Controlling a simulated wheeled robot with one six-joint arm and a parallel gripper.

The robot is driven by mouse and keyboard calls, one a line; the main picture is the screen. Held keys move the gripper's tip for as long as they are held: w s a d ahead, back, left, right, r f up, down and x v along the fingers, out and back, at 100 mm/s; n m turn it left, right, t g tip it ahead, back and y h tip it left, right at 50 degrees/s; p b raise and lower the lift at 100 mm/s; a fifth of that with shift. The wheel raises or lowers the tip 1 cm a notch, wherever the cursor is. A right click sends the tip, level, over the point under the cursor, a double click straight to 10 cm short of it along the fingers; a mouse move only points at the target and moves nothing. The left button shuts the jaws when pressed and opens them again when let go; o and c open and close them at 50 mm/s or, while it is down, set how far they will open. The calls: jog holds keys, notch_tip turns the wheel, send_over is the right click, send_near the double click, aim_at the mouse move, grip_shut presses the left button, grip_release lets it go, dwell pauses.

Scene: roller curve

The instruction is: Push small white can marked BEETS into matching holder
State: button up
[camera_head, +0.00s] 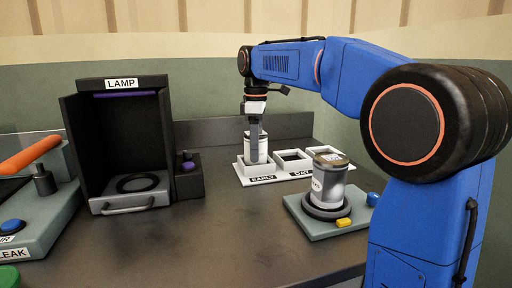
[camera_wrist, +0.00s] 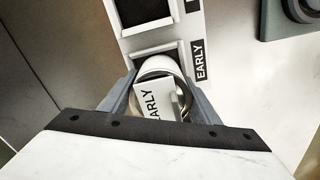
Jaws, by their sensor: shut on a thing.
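My gripper (camera_head: 256,138) points down and is shut on a small white can (camera_head: 262,148) at the left end of the white holder (camera_head: 262,180). In the wrist view, the fingers (camera_wrist: 160,88) grip the can (camera_wrist: 156,66) from both sides. A white tag on the can reads EARLY (camera_wrist: 151,104); I see no BEETS mark. The can overlaps the end compartment, whose label on the holder also reads EARLY (camera_wrist: 200,60). Part of the dark opening (camera_wrist: 155,55) shows beside the can. I cannot tell whether the can rests on the compartment floor.
Another can (camera_head: 328,185) stands on a grey-green device (camera_head: 312,228) with a yellow button, right of the holder. The holder's middle compartment (camera_head: 291,156) looks empty. A black LAMP booth (camera_head: 122,140) stands left.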

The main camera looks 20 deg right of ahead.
dwell(0.3)
jog(key=o, duration=2)
jog(key=shift+r, duration=0.1)
jog(key=shift+r, duration=4.4)
